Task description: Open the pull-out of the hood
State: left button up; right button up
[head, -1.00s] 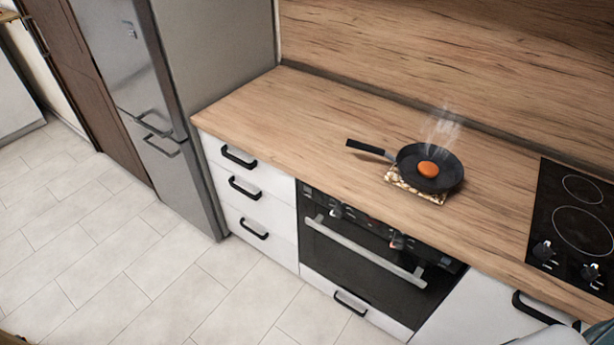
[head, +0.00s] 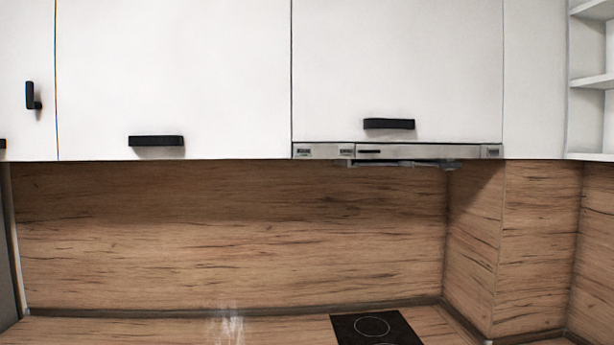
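The hood (head: 400,151) is a thin steel strip set under a white wall cabinet, right of centre in the head view. Its front panel runs flush along the cabinet's lower edge, and a darker part shows just beneath it. The pull-out looks closed, though the strip is small in the view. Neither of my grippers is in view.
White wall cabinets (head: 175,70) with black handles span the top. Open shelves (head: 592,82) stand at the far right. A black hob (head: 375,328) lies on the wooden counter (head: 130,331) below the hood. Steam (head: 228,325) rises left of the hob. The space before the splashback looks clear.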

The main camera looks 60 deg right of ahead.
aim_at(363, 151)
jog(key=z, duration=2.4)
